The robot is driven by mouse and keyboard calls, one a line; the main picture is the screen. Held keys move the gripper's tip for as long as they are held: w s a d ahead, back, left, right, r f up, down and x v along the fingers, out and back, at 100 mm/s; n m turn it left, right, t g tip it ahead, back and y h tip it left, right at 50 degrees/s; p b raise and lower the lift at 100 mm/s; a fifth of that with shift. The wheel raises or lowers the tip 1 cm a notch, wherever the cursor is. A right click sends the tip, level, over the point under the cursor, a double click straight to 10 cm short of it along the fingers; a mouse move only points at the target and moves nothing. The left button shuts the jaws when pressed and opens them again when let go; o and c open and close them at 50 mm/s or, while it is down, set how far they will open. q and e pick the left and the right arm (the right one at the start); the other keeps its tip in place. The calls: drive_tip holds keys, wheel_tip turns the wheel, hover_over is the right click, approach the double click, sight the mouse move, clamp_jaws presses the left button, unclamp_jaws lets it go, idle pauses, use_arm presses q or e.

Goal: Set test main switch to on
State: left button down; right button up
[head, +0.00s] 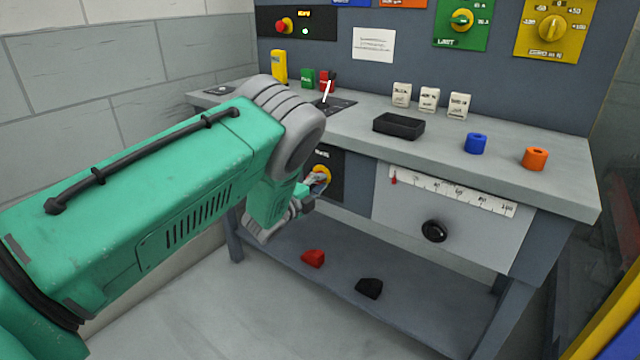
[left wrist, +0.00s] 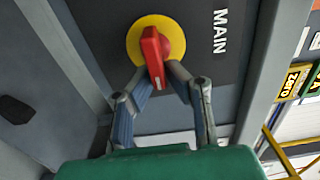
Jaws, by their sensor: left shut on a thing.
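The main switch is a red handle (left wrist: 153,48) on a yellow disc (left wrist: 134,44), set in a dark panel with the label MAIN (left wrist: 220,32). In the head view its yellow disc (head: 322,172) shows on the dark panel under the worktop, partly hidden by my gripper. My left gripper (head: 314,184) is at this switch. In the left wrist view its two fingers (left wrist: 158,72) close on the lower end of the red handle, one on each side. The handle runs nearly upright in that view, slightly tilted. My right gripper is not in view.
The worktop (head: 555,178) holds a black tray (head: 399,126), a blue ring (head: 476,143), an orange ring (head: 535,158) and several labelled white blocks. A scale panel with a black knob (head: 434,231) is to the right. Red (head: 314,258) and black (head: 369,288) pieces lie on the lower shelf.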

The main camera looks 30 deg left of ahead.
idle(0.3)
use_arm(q)
drive_tip(key=c, duration=1.9)
unclamp_jaws()
drive_tip(key=shift+f, duration=0.1)
drive_tip(key=o, duration=0.3)
drive_tip(key=shift+w+f, duration=0.1)
drive_tip(key=shift+w, duration=0.05)
drive_tip(key=shift+s, duration=0.25)
drive_tip(key=s, duration=1.1)
drive_tip(key=shift+s+a, duration=0.25)
drive_tip(key=shift+a, duration=0.2)
